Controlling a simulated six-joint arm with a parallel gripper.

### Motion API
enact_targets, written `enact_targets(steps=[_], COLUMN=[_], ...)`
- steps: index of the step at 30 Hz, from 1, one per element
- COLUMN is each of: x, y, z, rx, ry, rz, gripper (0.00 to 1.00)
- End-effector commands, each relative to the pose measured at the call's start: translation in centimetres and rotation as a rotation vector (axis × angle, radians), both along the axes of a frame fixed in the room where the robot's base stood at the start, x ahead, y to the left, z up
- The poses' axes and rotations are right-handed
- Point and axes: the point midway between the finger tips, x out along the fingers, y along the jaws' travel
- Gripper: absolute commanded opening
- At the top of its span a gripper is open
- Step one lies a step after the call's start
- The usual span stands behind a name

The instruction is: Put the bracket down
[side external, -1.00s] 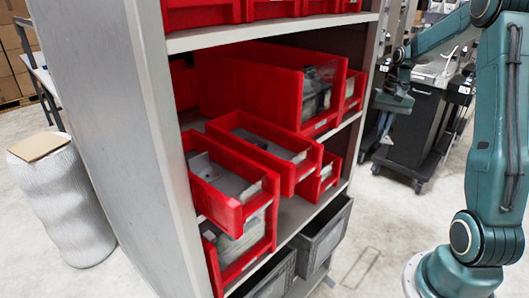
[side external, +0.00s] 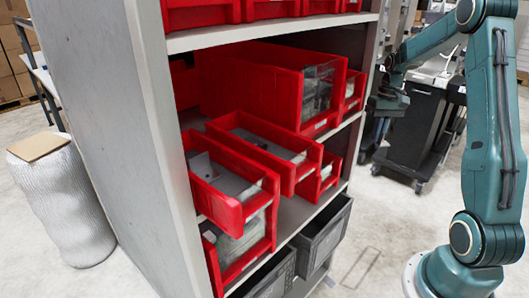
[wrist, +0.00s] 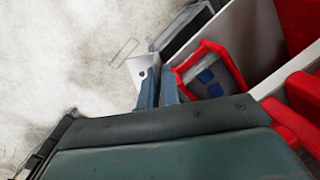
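The bracket (wrist: 142,72) is a light grey plate with a dark hole, seen in the wrist view at the tips of my gripper's fingers. My gripper (wrist: 158,90) has its two blue-grey fingers close together on the bracket, whose lower part is hidden between them. In the side view my gripper (side external: 386,103) is beside the right edge of the shelf, in front of a dark cart, and the bracket cannot be made out there. A red bin (wrist: 181,69) with grey and blue contents lies just right of the fingers in the wrist view.
The grey shelf (side external: 187,235) holds several red bins, some sticking out, such as the front-left bin (side external: 228,212). Dark grey crates (side external: 325,236) sit on the level below. A dark cart (side external: 418,128) stands behind my arm. The floor between shelf and arm is clear.

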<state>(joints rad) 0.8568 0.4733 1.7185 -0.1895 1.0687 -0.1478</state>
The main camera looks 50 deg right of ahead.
Motion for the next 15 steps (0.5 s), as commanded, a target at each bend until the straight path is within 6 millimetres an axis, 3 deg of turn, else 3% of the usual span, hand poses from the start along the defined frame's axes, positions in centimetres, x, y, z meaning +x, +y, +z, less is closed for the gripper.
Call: enact_targets(steps=[6,15], x=[1.6,2.1], y=[5.0,11.6], z=[3.3,7.3], rx=[-0.021,-0.036], ry=[0.004,0.009], rz=[0.247,0.578], gripper=[0.00,0.00])
